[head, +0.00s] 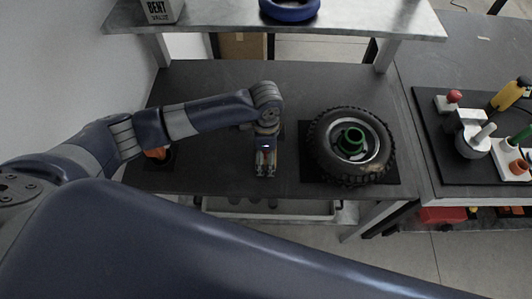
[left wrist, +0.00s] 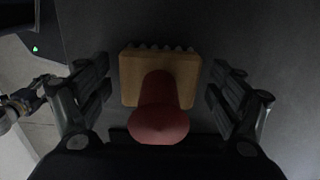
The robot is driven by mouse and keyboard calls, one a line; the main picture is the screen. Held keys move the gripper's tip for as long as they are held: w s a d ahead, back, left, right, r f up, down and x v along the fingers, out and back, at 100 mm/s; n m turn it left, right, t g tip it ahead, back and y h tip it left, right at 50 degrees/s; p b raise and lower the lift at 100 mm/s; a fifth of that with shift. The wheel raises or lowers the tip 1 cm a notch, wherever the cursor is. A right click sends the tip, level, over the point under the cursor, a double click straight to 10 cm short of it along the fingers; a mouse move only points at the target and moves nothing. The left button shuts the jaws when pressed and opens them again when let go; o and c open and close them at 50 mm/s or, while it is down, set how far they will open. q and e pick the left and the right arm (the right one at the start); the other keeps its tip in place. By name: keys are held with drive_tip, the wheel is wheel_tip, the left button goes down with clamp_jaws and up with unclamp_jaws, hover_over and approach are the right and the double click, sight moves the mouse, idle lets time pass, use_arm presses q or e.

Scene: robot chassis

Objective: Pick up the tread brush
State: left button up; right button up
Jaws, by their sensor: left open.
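In the head view my left gripper (head: 265,172) points down over the dark workbench, left of the tire. It largely hides the brush there.
A knobby tire (head: 328,157) with a green hub piece lies on a dark mat to the right of my left gripper. An orange item (head: 157,153) sits to the left, partly behind my arm. A shelf (head: 225,22) crosses above the bench's back. Another tool-covered bench stands at right.

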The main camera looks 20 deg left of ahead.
use_arm(q)
drive_tip(key=c, duration=1.2)
drive_tip(key=shift+c, duration=0.2)
drive_tip(key=shift+r, duration=0.45)
wheel_tip(320, 180, up, 2)
drive_tip(key=shift+r+b, duration=0.25)
drive_tip(key=shift+b, duration=0.2)
drive_tip(key=s+d+r+b, duration=0.1)
drive_tip(key=s+d, duration=0.1)
drive_tip(key=s, duration=0.5)
drive_tip(key=s+d, duration=0.2)
drive_tip(key=s, duration=0.6)
drive_tip(key=shift+s+r+b, duration=0.3)
drive_tip(key=shift+r+b, duration=0.05)
use_arm(e)
drive_tip(key=s+f, duration=0.1)
drive_tip(key=f, duration=0.1)
drive_tip(key=shift+s+f, duration=0.35)
drive_tip(key=shift+s, duration=0.05)
use_arm(q)
drive_tip(key=shift+d, duration=0.1)
